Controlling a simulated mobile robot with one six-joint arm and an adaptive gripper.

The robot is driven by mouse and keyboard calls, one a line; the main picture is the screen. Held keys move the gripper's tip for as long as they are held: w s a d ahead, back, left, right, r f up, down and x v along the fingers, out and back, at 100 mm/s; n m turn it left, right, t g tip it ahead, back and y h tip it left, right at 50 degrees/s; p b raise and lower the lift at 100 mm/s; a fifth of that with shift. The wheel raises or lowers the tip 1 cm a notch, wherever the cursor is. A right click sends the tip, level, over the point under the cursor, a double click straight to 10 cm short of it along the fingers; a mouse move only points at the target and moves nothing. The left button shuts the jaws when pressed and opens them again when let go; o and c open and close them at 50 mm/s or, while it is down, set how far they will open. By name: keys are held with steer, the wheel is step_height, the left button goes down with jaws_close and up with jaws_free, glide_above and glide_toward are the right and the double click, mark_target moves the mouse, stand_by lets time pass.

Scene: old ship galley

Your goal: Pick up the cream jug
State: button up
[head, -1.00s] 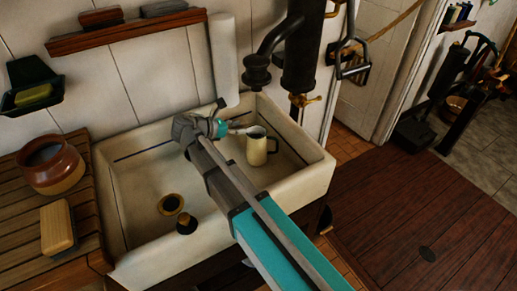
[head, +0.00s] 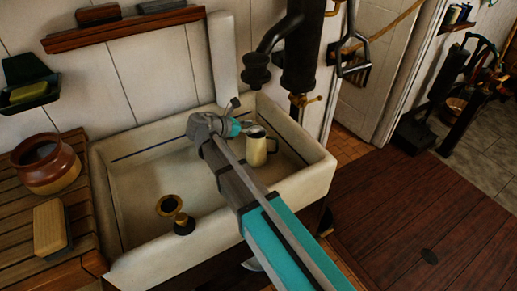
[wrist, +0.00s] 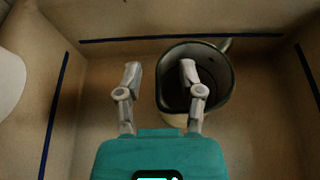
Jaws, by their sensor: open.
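The cream jug (head: 257,151) stands upright in the sink, in its right part near the back wall. It has a dark rim, and in the wrist view the jug (wrist: 226,88) is seen from above with its handle at the upper right. My gripper (head: 252,129) is open, at the jug's rim in the head view. In the wrist view my gripper (wrist: 160,75) has its right finger over the jug's mouth and its left finger outside, left of the wall. I cannot tell whether either finger touches it. My arm hides part of the sink.
The white sink (head: 112,205) has raised walls around the jug. A brown pot (head: 45,170) and a brush (head: 50,228) are on the wooden board at left. A black pump (head: 302,50) stands behind.

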jaws_close()
stand_by(0.3)
steer(key=shift+r+p, duration=0.3)
stand_by(0.7)
steer(key=shift+r+p, duration=1.35)
steer(key=shift+r, duration=0.05)
steer(key=s+d+r+p, duration=0.5)
steer(key=s+r+p, duration=0.4)
steer(key=s, duration=0.3)
steer(key=shift+s+r+p, duration=0.25)
steer(key=shift+s+p, duration=0.05)
steer(key=shift+s, duration=0.05)
steer(key=shift+s+r, duration=0.1)
steer(key=shift+s, duration=0.05)
stand_by(1.0)
